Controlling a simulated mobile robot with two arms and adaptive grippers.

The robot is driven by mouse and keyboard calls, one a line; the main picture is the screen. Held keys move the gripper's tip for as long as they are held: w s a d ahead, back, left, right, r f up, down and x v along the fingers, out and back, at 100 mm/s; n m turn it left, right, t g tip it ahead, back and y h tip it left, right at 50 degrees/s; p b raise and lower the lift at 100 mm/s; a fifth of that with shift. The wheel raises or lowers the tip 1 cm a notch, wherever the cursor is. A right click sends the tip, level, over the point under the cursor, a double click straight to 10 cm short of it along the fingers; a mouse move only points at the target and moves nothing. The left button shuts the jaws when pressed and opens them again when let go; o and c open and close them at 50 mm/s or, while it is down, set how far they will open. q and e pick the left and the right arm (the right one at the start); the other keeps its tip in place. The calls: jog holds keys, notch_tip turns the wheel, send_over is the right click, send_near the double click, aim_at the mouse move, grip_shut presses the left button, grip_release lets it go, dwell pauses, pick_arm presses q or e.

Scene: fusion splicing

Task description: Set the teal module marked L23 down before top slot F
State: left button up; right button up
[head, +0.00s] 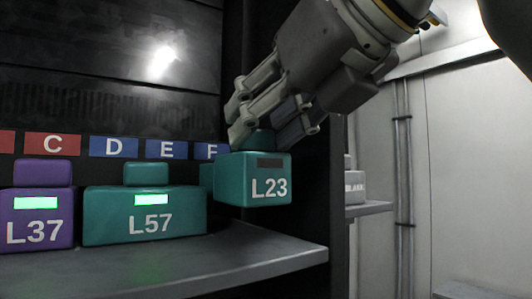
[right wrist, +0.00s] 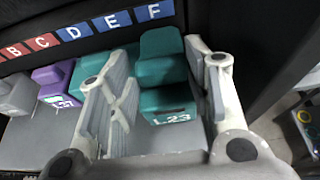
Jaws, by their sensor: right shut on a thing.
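The teal module L23 (head: 253,180) hangs at the right end of the shelf, in front of and slightly right of the F label (head: 211,151). Its small display is dark. My right gripper (head: 264,130) is shut on the raised grip on its top, from above. In the right wrist view the module (right wrist: 168,100) sits between the fingers (right wrist: 160,85), with the F label (right wrist: 154,12) beyond it. The module looks close above the shelf edge; I cannot tell whether it touches. My left gripper is not in view.
A wide teal module L57 (head: 145,222), with a green display, stands just left of L23. A purple module L37 (head: 36,226) stands further left. The grey shelf (head: 180,270) is bare in front. A dark side post (head: 322,190) rises close on the right.

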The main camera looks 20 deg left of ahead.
aim_at(269, 152)
notch_tip(269, 152, down, 3)
jog(key=shift+s, duration=0.1)
jog(key=shift+f, duration=0.25)
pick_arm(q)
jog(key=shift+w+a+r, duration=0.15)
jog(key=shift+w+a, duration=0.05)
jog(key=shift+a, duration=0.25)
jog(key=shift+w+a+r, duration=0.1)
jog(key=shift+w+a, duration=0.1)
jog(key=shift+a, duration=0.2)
pick_arm(e)
jog(key=shift+d+f, duration=0.1)
jog(key=shift+d, duration=0.05)
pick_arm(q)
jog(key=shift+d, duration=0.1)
pick_arm(e)
jog(key=shift+a+f, duration=0.2)
jog(key=shift+f, duration=0.05)
jog(key=o, duration=1.2)
jog(key=shift+r, duration=0.1)
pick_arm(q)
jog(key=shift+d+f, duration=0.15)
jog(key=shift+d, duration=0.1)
pick_arm(e)
jog(key=shift+o, duration=1.4)
jog(key=shift+d, duration=0.15)
